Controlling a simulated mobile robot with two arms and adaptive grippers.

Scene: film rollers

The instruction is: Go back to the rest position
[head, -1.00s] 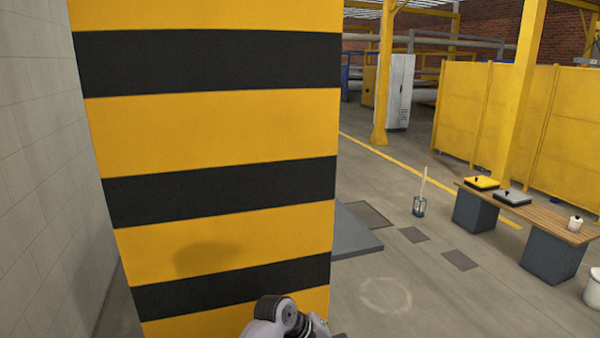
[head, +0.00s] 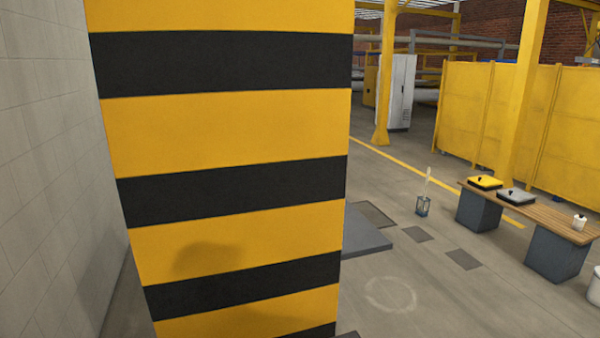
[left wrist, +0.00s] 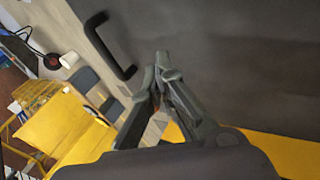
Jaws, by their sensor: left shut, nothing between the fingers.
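My left gripper (left wrist: 163,75) shows in the left wrist view with its fingers together and nothing between them. It is in front of a large dark grey surface (left wrist: 230,50), and I cannot tell whether they touch. A black bar handle (left wrist: 105,45) shows up and left of the fingertips. Neither gripper shows in the head view. My right gripper is not in view.
A yellow and black striped pillar (head: 230,130) stands close in front, beside a pale tiled wall (head: 45,160). To the right, the floor (head: 450,300) is largely open. A wooden bench (head: 545,217) holds two trays and a small white pot.

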